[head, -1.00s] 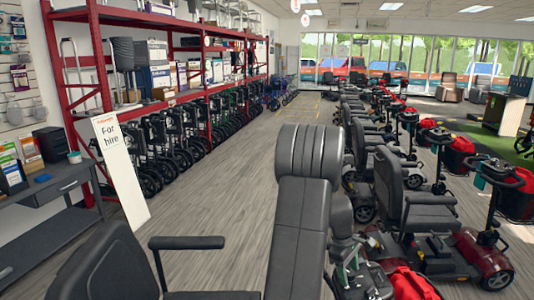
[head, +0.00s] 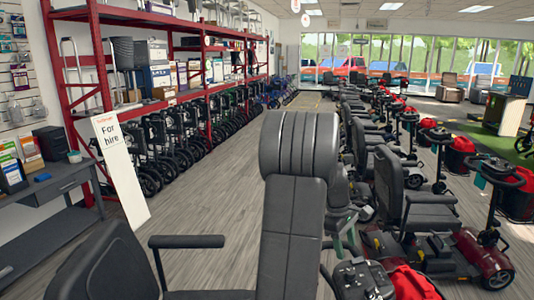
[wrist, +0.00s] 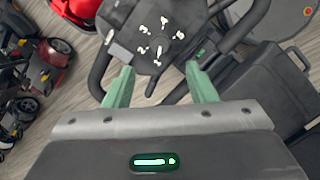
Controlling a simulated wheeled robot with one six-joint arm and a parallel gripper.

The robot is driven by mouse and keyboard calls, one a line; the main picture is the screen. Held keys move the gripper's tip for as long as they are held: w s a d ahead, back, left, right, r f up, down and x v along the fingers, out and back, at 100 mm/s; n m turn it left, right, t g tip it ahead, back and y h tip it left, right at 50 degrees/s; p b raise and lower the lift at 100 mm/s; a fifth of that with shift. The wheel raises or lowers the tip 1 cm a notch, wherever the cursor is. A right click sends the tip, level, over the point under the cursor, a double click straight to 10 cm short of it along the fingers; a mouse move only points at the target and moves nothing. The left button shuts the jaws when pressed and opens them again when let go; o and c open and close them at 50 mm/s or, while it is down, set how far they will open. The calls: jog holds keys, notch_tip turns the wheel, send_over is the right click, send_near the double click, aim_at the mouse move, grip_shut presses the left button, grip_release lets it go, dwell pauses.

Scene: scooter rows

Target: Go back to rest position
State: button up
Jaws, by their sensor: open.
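My gripper (wrist: 160,70) is open in the wrist view, with two pale green fingers apart and nothing held between them. Beyond the fingers is a dark control panel (wrist: 155,35) with white markings, between black handle loops. Whether the fingers touch it I cannot tell. In the head view my dark arm rises through the middle and mostly hides the gripper; a green part of it (head: 343,222) shows just right of the arm. A black control panel (head: 360,278) with handles sits below it, near the bottom edge.
A dark red scooter (head: 465,252) and rows of others stand close on the right. A black armchair (head: 105,268) is at the front left. A "For hire" sign (head: 122,170), grey desk (head: 65,185) and red rack (head: 85,100) line the left. The aisle floor (head: 215,195) is clear.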

aim_at(350, 271)
jog(key=p+x, duration=0.1)
jog(key=x, duration=0.8)
jog(key=shift+s+f, duration=0.15)
jog(key=shift+f, duration=0.1)
jog(key=shift+r+m, duration=0.1)
jog(key=shift+m, duration=0.4)
jog(key=m, duration=0.3)
jog(key=shift+m+y, duration=0.3)
jog(key=m, duration=0.5)
jog(key=shift+d+r+g+y, duration=0.1)
jog(key=shift+g+y, duration=0.2)
jog(key=m, duration=0.5)
jog(key=shift+m+y+p, duration=0.3)
jog(key=shift+m+y, duration=0.1)
jog(key=m, duration=0.2)
jog(key=m+p, duration=0.1)
jog(key=m, duration=0.2)
jog(key=shift+d+t+y, duration=0.1)
jog(key=shift+t+y, duration=0.2)
jog(key=shift+t, duration=0.1)
